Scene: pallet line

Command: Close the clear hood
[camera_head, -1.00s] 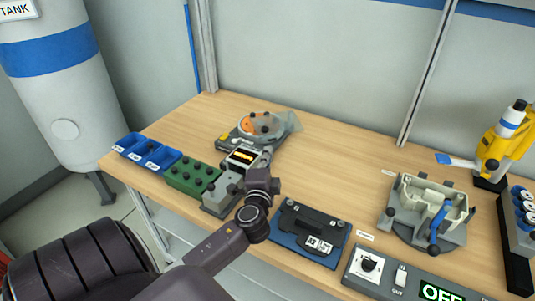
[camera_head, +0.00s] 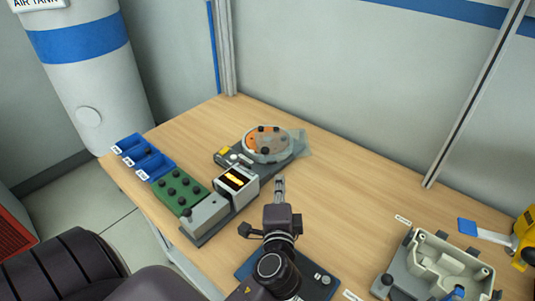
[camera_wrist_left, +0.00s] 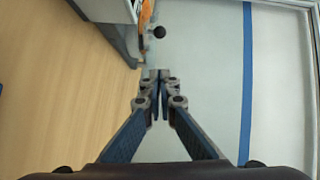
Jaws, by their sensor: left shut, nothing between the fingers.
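The clear hood (camera_head: 303,146) is a see-through grey panel on the right side of a round fixture (camera_head: 262,158) at the back of the bench. It appears raised and tilted out to the right, and its exact angle is hard to tell. The fixture bears an orange disc (camera_head: 251,139) and dark knobs. My left gripper (camera_head: 279,181) is shut and empty, in front of the fixture and apart from it. In the left wrist view its fingertips (camera_wrist_left: 157,76) meet, with a dark round knob (camera_wrist_left: 159,32) beyond them. My right gripper is out of view.
A lit display box (camera_head: 236,180) and a green block with dark knobs (camera_head: 174,189) stand left of my gripper. Blue bins (camera_head: 153,164) are farther left. A grey fixture (camera_head: 436,262) is at the right. Bare bench (camera_head: 365,190) lies between.

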